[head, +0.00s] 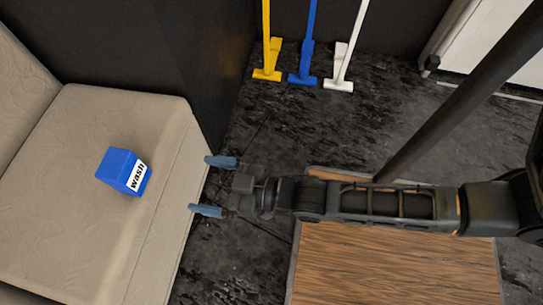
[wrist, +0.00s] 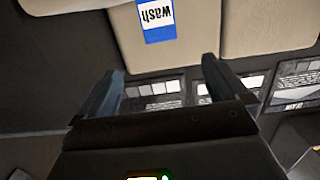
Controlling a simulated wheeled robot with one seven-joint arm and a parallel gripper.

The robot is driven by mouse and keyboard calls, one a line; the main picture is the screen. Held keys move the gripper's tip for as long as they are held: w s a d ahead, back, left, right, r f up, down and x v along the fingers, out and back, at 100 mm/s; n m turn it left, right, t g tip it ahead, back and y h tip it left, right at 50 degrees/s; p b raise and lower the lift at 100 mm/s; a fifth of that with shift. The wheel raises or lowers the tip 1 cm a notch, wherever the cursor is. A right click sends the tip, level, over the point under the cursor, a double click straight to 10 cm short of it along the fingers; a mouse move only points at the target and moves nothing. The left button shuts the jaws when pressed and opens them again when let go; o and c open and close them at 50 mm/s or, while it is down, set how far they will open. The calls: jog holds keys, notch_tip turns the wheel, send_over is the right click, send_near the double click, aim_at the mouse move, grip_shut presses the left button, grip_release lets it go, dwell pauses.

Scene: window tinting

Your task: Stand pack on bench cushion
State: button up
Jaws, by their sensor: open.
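The pack (head: 121,171) is a small blue box with a white label reading "wash". In the head view it rests on the beige bench cushion (head: 75,225), near its front edge. It also shows in the wrist view (wrist: 156,34), at the top centre beyond my fingertips. My gripper (head: 211,185) is open and empty, with its blue fingers pointing toward the bench. It is to the right of the pack, close to the cushion's front edge, with a gap between the fingertips and the pack. In the wrist view the two fingers (wrist: 163,75) stand wide apart with nothing between them.
A yellow (head: 267,73), a blue (head: 303,79) and a white long-handled tool (head: 339,83) stand against the dark wall at the back. A wood-topped surface (head: 390,270) lies below my arm. Dark floor (head: 230,250) lies between it and the bench.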

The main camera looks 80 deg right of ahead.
jog(key=s+r+g, duration=0.2)
jog(key=s+r, duration=1.3)
jog(key=s, duration=0.1)
jog(key=shift+s+d, duration=0.15)
jog(key=shift+s, duration=0.15)
